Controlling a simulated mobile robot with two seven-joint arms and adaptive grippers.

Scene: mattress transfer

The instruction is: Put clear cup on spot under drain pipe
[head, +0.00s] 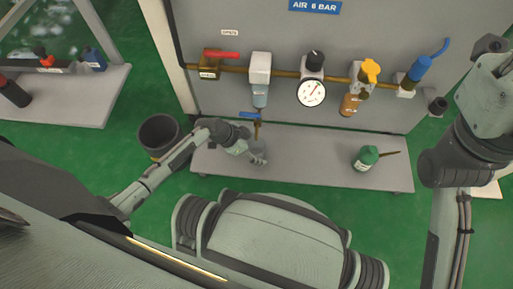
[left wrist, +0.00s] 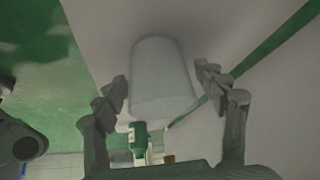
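The clear cup (left wrist: 163,78) shows as a pale, see-through tumbler in the left wrist view. It lies between the two fingers of my left gripper (left wrist: 162,88), with small gaps seen at its sides, so the gripper looks open around it. In the head view my left gripper (head: 258,157) is low over the left part of the grey shelf, just below the drain pipe (head: 257,131) with its blue handle. There the cup is hard to make out at the fingers. The spot under the pipe is not clearly visible.
The shelf (head: 310,165) is clear in the middle; a green bottle (head: 366,158) stands toward its right end. A dark bin (head: 159,133) is on the floor left of the shelf. The panel above carries a gauge (head: 312,92), a red-handled valve (head: 211,65) and filter bowls.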

